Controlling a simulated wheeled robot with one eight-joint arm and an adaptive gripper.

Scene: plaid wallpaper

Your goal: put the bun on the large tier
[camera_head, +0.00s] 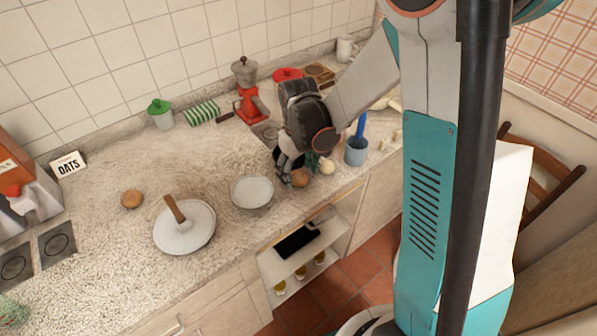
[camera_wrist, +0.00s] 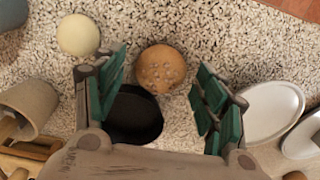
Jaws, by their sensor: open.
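The bun (camera_head: 300,178) is round, brown and seeded, and sits on the counter below my gripper (camera_head: 291,170). In the wrist view the bun (camera_wrist: 161,69) lies between and just beyond the fingertips of my open gripper (camera_wrist: 161,84), with a gap on both sides. A large white disc (camera_head: 196,236) with a wooden handle or post lies on the counter to the left; it looks like the large tier. A smaller white round dish (camera_head: 251,192) stands between it and the bun. White rims also show at the right of the wrist view (camera_wrist: 276,108).
A black round dish (camera_wrist: 135,115) lies close to the bun. A cream ball (camera_head: 327,166) and a blue-grey cup (camera_head: 356,151) stand right of it. Another brown round item (camera_head: 131,199) lies far left. The counter's front edge is near the bun; an open shelf (camera_head: 304,260) lies below.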

